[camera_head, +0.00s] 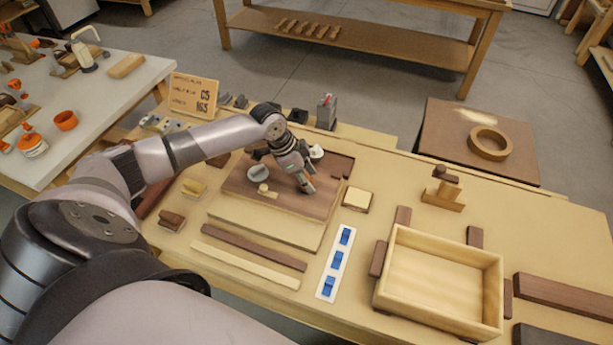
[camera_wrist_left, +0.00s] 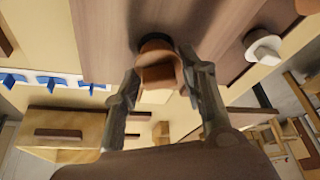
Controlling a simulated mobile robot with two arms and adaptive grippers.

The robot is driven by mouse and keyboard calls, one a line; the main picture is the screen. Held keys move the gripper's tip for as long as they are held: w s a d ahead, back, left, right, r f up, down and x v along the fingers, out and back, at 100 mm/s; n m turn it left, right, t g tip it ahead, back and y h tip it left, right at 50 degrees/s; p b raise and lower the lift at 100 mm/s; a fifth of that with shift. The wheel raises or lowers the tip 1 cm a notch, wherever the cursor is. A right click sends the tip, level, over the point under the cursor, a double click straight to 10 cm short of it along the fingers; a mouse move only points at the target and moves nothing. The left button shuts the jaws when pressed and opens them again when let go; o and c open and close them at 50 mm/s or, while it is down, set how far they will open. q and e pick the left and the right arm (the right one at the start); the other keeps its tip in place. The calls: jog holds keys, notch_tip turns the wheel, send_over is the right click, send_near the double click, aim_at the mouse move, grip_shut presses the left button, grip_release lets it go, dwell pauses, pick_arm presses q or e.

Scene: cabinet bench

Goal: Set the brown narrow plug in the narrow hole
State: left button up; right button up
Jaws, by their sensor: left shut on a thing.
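The brown plug (camera_wrist_left: 160,72) is between the two fingers of my left gripper (camera_wrist_left: 163,84) in the left wrist view, over a brown wooden board. A dark round patch (camera_wrist_left: 155,42) shows at the plug's far end; I cannot tell whether it is the hole's rim or part of the plug. In the head view my left gripper (camera_head: 304,184) is low over the right part of the brown board (camera_head: 232,184) and hides the plug. The narrow hole cannot be made out clearly. My right gripper is not in view.
A white knob (camera_wrist_left: 262,47) stands beside the plug. A grey round piece (camera_head: 258,172) and a small tan knob (camera_head: 264,189) are on the board. A white strip with blue switches (camera_head: 337,262) and an open wooden box (camera_head: 440,280) lie to the right.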

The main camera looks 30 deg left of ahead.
pick_arm(q)
jog(key=shift+f+b, duration=0.3)
jog(key=shift+f, duration=0.55)
dwell(0.5)
jog(key=o, duration=0.9)
jog(key=o, duration=0.4)
jog(key=shift+r, duration=0.1)
jog(key=shift+r, duration=0.15)
jog(key=shift+r+p, duration=3.6)
jog(key=shift+p, duration=0.2)
